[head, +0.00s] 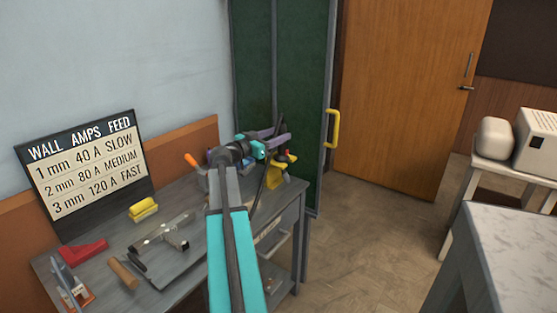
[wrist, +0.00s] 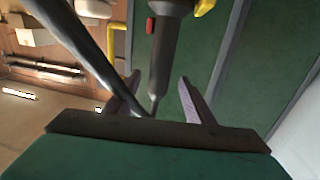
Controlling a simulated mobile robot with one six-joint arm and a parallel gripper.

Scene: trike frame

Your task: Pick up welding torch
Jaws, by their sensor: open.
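The welding torch shows in the wrist view as a dark grey body (wrist: 170,38) with a red button on its left side and a yellow part at the top edge. Its tapered end points down between my two purple fingers. My gripper (wrist: 158,88) is open, with gaps on both sides of the torch. In the head view my gripper (head: 280,141) is over the far right end of the workbench, by a yellow stand (head: 274,178). The torch is mostly hidden there by the gripper and wrist.
The grey workbench (head: 120,295) holds a red block (head: 84,252), a yellow block (head: 143,209), a wooden-handled tool (head: 124,275) and a metal piece. A chart board (head: 88,170) stands behind. A green panel (head: 305,85) with a yellow handle (head: 333,128) is close beyond the gripper. Open floor lies right.

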